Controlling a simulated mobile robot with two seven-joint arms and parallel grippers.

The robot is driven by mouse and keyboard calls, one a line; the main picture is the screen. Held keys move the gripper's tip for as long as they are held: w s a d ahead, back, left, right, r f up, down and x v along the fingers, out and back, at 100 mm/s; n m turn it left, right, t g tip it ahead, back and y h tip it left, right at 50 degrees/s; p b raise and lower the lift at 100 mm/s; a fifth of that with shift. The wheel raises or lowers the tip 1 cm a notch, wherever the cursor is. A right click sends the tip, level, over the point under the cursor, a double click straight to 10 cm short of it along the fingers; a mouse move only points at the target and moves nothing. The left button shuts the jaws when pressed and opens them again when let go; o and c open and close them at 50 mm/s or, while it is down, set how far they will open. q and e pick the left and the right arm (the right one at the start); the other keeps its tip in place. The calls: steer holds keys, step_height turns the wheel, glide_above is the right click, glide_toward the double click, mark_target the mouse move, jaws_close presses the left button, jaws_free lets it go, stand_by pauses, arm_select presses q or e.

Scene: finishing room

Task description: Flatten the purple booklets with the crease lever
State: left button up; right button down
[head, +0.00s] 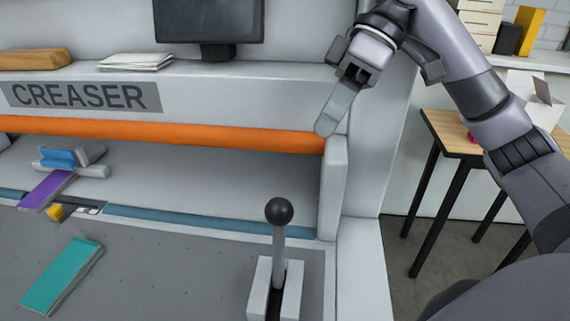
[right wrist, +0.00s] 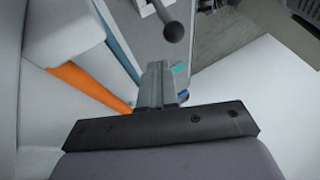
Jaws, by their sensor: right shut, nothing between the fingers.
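The crease lever (head: 279,240) stands upright in its pale slotted block at the front right of the creaser, with a dark round knob that also shows in the right wrist view (right wrist: 174,32). One purple booklet (head: 46,190) lies at the left, across the blue strip, its far end by a blue and grey stack. My right gripper (head: 328,125) is shut and empty, pointing down in front of the right end of the orange bar, above and behind the lever, apart from it. Its fingers also show in the right wrist view (right wrist: 158,75). My left gripper is not in view.
A teal booklet (head: 62,277) lies on the grey bed, near a small yellow block (head: 55,212). The orange bar (head: 190,135) spans the creaser, ending at a pale post (head: 333,185). A wooden-topped table (head: 450,130) stands at right.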

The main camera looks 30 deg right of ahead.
steer(key=shift+s, duration=0.2)
steer(key=x, duration=1)
stand_by(0.4)
